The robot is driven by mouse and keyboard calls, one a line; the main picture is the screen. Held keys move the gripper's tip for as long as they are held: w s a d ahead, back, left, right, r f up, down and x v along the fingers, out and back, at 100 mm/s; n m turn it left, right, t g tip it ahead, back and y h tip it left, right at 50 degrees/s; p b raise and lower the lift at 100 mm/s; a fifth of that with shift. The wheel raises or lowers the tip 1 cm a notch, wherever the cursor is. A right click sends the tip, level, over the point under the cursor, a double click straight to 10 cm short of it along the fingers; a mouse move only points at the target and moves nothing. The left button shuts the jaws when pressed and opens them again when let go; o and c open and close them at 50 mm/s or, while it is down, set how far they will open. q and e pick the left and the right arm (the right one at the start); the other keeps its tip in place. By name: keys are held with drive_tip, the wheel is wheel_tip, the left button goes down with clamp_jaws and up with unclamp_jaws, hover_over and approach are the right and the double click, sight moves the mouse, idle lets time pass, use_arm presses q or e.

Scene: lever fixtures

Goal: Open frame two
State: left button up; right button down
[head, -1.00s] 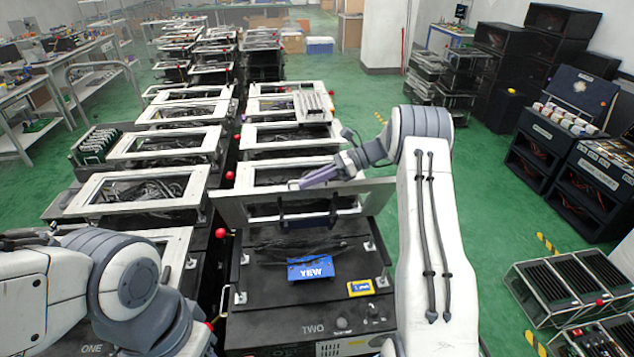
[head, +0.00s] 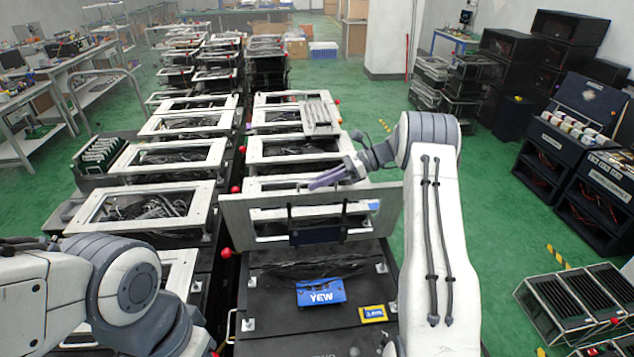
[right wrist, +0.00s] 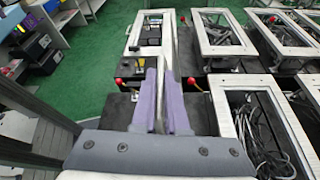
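Frame two (head: 232,222) is a light grey rectangular frame, raised and standing steeply above the black box (head: 285,325). The box carries a blue YEW block (head: 320,292) and a yellow label. My right gripper (head: 315,183) has its purple fingers at the frame's top edge. In the right wrist view, the fingers (right wrist: 161,95) lie side by side with a thin grey edge running between or along them. I cannot tell whether they press on it. A red ball knob (head: 226,253) shows at the frame's lower left. My left gripper is out of view; only its arm shows.
Rows of similar closed frames (head: 165,155) on boxes stand to the left and behind. Dark equipment racks (head: 570,150) stand on the right. Green floor (head: 480,220) is open between the boxes and racks.

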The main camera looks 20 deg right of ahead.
drive_tip(key=c, duration=0.9)
unclamp_jaws()
drive_tip(key=shift+a+f, duration=0.1)
drive_tip(key=shift+a, duration=0.05)
drive_tip(key=shift+c, duration=0.2)
wheel_tip(320, 180, up, 3)
drive_tip(key=b, duration=0.4)
hover_over(353, 187)
drive_tip(key=shift+w+a, duration=0.1)
drive_tip(key=shift+a, duration=0.3)
drive_tip(key=shift+d+r, duration=0.45)
drive_tip(key=shift+d, duration=0.1)
drive_tip(key=shift+a, duration=0.1)
